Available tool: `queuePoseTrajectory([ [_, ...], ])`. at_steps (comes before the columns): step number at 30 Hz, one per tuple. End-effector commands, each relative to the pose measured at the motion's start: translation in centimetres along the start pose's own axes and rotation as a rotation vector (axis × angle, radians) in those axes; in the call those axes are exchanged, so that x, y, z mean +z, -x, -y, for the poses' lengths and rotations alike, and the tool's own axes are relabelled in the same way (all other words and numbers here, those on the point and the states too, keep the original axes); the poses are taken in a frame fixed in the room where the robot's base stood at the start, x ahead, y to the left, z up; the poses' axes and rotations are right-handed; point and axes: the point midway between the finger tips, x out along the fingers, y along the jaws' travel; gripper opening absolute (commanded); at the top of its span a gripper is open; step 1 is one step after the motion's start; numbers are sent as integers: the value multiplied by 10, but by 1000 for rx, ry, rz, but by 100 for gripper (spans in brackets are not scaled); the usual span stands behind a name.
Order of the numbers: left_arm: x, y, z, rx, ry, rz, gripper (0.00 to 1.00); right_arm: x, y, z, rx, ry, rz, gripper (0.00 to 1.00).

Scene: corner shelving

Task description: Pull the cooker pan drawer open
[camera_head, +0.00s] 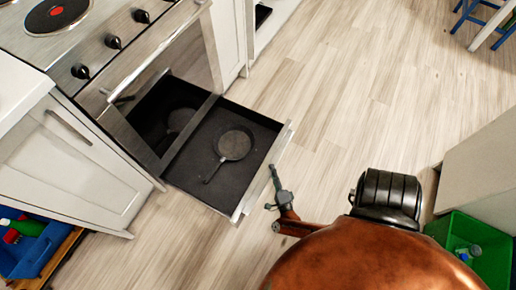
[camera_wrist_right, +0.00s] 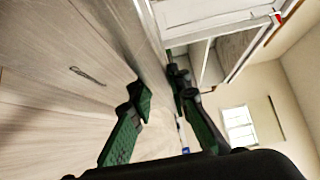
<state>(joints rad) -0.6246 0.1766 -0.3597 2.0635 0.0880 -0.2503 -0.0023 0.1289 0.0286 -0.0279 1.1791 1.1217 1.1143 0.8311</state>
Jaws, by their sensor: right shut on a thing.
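The cooker pan drawer (camera_head: 222,180) stands pulled out from under the cooker's oven door (camera_head: 170,70) in the head view. My right gripper (camera_head: 273,187) is at the outer side of the drawer's light front panel (camera_head: 262,172). In the right wrist view its two green-padded fingers (camera_wrist_right: 160,100) are shut with the pale front panel (camera_wrist_right: 150,50) running in between them. The exact contact is partly hidden. My left gripper is out of view.
Pale wood floor (camera_head: 335,85) is clear beyond the drawer. A white cabinet (camera_head: 65,155) stands left of the cooker, with a blue crate (camera_head: 45,250) below it. A green bin (camera_head: 495,240) is at bottom right, and a blue-legged stool (camera_head: 490,22) is at top right.

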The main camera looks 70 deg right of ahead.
Motion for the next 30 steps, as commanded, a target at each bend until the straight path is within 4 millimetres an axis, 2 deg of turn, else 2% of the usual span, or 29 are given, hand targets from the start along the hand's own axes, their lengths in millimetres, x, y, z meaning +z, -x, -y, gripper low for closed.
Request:
queuePoseTrajectory([
  [1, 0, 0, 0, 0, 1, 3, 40, -5, 9, -7, 19, 2, 0, 0],
  [3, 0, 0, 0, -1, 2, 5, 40, -8, 12, -7, 19, 2, 1, 0],
  [13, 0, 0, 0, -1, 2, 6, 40, -8, 14, -7, 19, 1, 4, 0],
  [14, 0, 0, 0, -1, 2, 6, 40, -8, 14, -7, 18, 1, 4, 18],
  [20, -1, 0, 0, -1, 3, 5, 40, -8, 13, -5, 14, 1, 4, 32],
  [30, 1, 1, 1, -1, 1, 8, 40, -7, 10, -2, 6, 0, 4, 32],
])
